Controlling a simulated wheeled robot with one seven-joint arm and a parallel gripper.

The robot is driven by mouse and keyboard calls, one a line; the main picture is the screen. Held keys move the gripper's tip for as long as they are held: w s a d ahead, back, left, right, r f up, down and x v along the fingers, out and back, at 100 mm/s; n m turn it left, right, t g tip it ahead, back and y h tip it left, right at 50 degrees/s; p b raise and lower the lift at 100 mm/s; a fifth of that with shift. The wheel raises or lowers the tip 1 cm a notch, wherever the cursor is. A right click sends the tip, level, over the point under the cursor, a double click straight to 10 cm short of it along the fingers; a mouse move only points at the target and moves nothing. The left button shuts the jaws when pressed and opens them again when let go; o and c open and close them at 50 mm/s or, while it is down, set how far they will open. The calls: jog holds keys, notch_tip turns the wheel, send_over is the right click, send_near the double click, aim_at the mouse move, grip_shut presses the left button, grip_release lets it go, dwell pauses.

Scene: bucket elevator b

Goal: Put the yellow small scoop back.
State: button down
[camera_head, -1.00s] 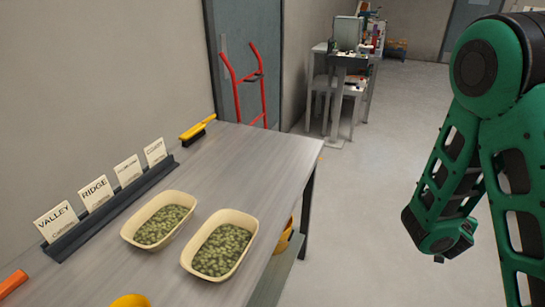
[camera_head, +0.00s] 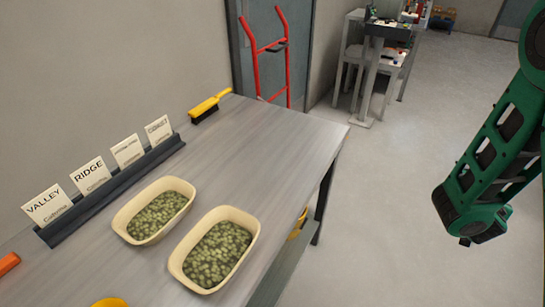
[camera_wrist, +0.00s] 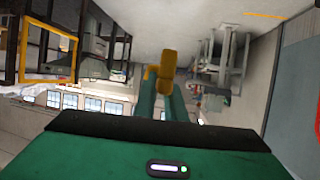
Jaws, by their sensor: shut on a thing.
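In the wrist view my gripper (camera_wrist: 158,98) is shut on a yellow scoop (camera_wrist: 167,68). The scoop is held in the air beyond the green fingers, and only part of its shape can be made out. In the head view my gripper and the held scoop are out of sight; only green arm links show at the right. A yellow rounded thing (camera_head: 109,302) is cut off by the bottom edge of the head view. Another yellow thing (camera_head: 298,223) shows partly below the table's right edge. I cannot tell what either one is.
The grey table (camera_head: 270,135) holds two cream tubs (camera_head: 172,258) of green pellets, a card rack (camera_head: 112,192) and a yellow brush (camera_head: 210,104). A red hand truck (camera_head: 267,48) stands behind. The floor right of the table is clear.

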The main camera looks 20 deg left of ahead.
jog(key=a+r+n+y, duration=0.1)
jog(key=a+n+y, duration=0.2)
jog(key=a, duration=1.2)
notch_tip(320, 180, up, 4)
jog(key=n+y, duration=0.6)
jog(key=y, duration=0.1)
send_over(261, 189)
jog(key=w+d, duration=1)
jog(key=d, duration=0.1)
jog(key=shift+w+r+g, duration=0.15)
jog(key=shift+w+g, duration=0.05)
jog(key=shift+g, duration=0.2)
jog(key=s+a+r+n+g+y, duration=0.2)
jog(key=s+a+y, duration=0.1)
jog(key=s+a, duration=0.8)
jog(key=shift+w+f, duration=0.15)
jog(key=shift+f, duration=1.4)
jog(key=shift+w+f, duration=0.15)
jog(key=shift+f, duration=1.4)
jog(key=shift+f, duration=0.55)
jog(key=c, duration=1.7)
grip_release()
jog(key=shift+c, duration=0.2)
